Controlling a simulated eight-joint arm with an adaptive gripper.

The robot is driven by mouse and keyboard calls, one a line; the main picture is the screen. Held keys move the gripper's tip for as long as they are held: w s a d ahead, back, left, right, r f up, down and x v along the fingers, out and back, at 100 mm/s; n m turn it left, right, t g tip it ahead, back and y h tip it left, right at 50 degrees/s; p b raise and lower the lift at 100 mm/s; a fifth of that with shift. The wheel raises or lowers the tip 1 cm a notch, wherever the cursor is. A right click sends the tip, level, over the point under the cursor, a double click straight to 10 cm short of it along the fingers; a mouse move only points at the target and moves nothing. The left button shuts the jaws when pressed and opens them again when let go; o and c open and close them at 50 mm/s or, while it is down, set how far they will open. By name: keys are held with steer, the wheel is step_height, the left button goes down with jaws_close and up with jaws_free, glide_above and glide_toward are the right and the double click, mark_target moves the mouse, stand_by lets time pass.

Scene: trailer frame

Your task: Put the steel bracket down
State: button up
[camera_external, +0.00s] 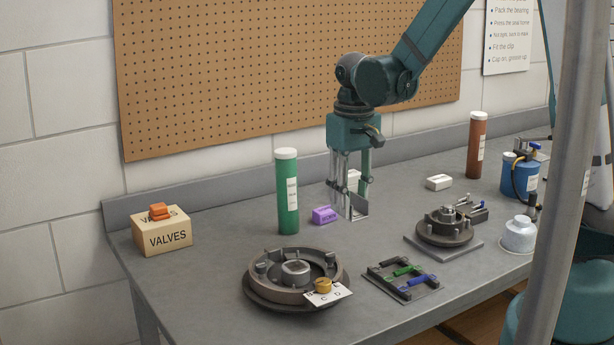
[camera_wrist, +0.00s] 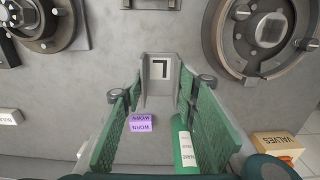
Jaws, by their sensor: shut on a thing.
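My gripper (camera_external: 351,187) points straight down over the middle of the bench and is shut on the steel bracket (camera_external: 357,208). The bracket is a grey, angled metal piece hanging below the fingertips. I cannot tell whether its lower edge touches the bench. In the wrist view the bracket (camera_wrist: 149,101) sits between the green fingers, with a pale square bearing a black angular mark near its far end. A purple block (camera_external: 324,214) lies close to the left of the bracket; it also shows in the wrist view (camera_wrist: 140,123).
A green tube (camera_external: 287,195) stands left of my gripper. A round housing (camera_external: 260,283), a tray of coloured clips (camera_external: 403,279) and a hub on a plate (camera_external: 445,228) lie in front. A VALVES box (camera_external: 168,238) is far left. Bare bench (camera_external: 225,240) lies between.

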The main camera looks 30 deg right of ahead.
steer(key=shift+s+d, duration=0.1)
steer(key=shift+d, duration=0.25)
steer(key=shift+f, duration=0.1)
glide_above(352, 253)
steer(key=shift+f, duration=2.85)
steer(key=shift+f+b, duration=0.45)
steer(key=shift+f, duration=1.65)
steer(key=shift+f, duration=0.2)
steer(key=o, duration=1.1)
steer(key=shift+r, duration=0.1)
steer(key=shift+r, duration=0.2)
